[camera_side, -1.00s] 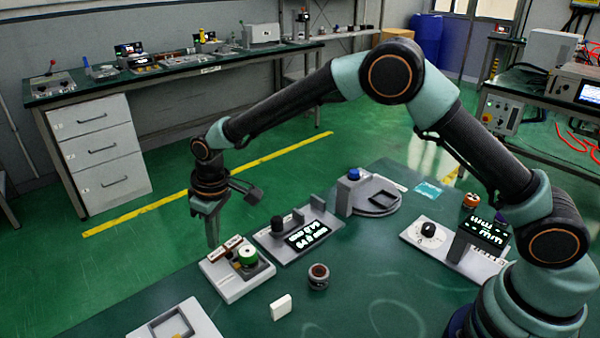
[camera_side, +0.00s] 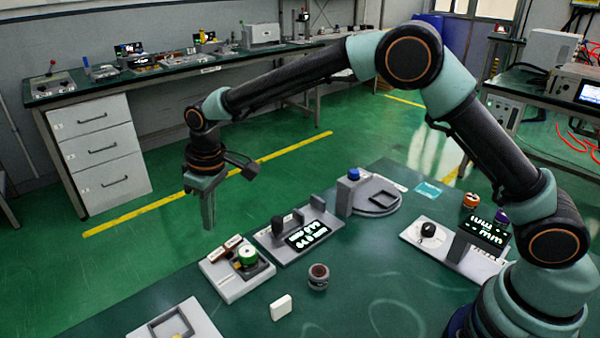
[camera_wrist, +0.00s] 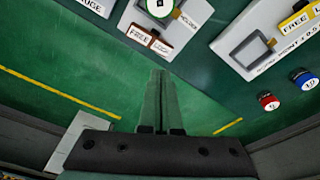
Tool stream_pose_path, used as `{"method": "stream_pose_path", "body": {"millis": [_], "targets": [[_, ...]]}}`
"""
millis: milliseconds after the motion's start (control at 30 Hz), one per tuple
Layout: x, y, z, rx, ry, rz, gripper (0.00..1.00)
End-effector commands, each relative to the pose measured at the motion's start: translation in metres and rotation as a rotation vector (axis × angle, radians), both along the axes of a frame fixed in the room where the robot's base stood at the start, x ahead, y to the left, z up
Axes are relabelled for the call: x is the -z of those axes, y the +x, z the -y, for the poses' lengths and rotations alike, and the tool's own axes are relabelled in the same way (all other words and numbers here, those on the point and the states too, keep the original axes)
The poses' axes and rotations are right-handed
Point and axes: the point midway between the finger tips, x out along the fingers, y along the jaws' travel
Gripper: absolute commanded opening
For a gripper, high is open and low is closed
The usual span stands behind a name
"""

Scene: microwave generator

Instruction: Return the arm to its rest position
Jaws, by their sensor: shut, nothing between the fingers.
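My gripper (camera_side: 208,215) hangs straight down in the side view, raised above the far left edge of the green work table (camera_side: 375,280). Its fingers are together and empty. In the wrist view the closed fingers (camera_wrist: 160,80) point up the picture, over the green floor near the table edge. My arm is stretched out to the left, with its elbow high. The gripper touches nothing that I can see.
A small dark cylinder (camera_side: 318,276) and a white block (camera_side: 281,307) lie nearer. A bench (camera_side: 180,67) with drawers stands behind.

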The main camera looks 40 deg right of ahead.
Motion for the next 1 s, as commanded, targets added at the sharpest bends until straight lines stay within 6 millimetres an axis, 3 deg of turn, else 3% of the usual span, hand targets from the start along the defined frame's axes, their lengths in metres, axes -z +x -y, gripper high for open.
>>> {"method": "stream_pose_path", "body": {"millis": [167,467,700,1000], "targets": [[-0.011,-0.001,0.008,0.015,0.005,0.011,0.0],[-0.086,-0.028,0.075,0.135,0.038,0.084,0.0],[-0.13,-0.072,0.132,0.244,0.062,0.152,0.0],[-0.152,-0.141,0.19,0.379,0.086,0.24,0.0]]}}
